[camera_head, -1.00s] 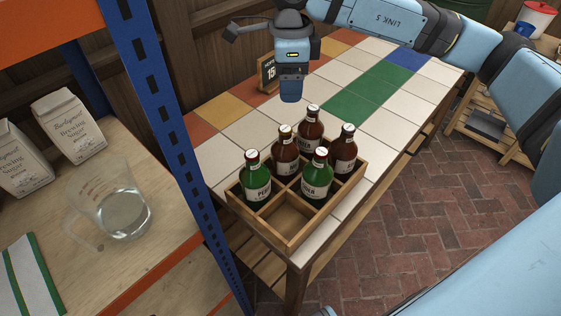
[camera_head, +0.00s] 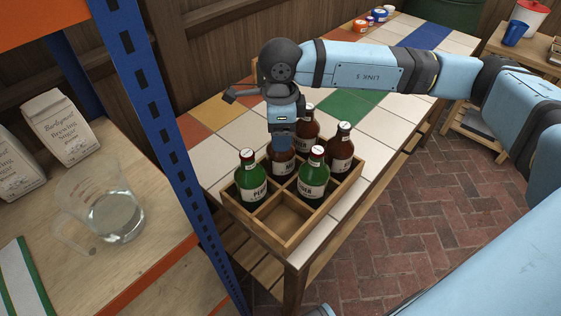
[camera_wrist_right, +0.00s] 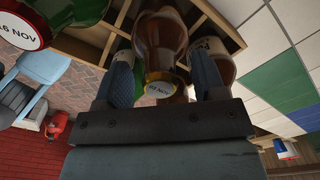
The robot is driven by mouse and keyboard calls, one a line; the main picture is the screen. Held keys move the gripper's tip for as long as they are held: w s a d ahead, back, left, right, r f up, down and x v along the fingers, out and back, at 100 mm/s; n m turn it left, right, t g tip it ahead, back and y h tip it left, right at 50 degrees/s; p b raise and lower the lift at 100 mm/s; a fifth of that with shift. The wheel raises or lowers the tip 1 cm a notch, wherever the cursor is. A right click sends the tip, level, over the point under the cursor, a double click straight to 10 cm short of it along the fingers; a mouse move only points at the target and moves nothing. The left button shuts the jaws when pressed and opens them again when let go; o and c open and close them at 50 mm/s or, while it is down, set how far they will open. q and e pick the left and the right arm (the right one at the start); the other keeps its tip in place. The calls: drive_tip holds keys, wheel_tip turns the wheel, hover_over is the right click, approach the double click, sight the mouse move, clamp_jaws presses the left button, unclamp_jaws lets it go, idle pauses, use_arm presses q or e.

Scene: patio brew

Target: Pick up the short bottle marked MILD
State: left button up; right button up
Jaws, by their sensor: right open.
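A wooden crate (camera_head: 262,232) with dividers holds several bottles on the tiled table's near end. In the right wrist view my right gripper (camera_wrist_right: 161,62) is open, with one finger on each side of a brown bottle (camera_wrist_right: 160,32) with a dated cap. I cannot tell whether the fingers touch it. My left gripper is not in view.
Green bottles (camera_head: 250,182) and (camera_head: 313,180) stand in front of it, and brown bottles (camera_head: 306,128) and (camera_head: 341,150) behind and right. One front compartment is empty. A blue shelf post (camera_head: 160,130) rises close on the left. The table's middle is clear.

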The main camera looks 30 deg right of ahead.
clamp_jaws()
drive_tip(key=shift+r, duration=0.1)
idle(0.4)
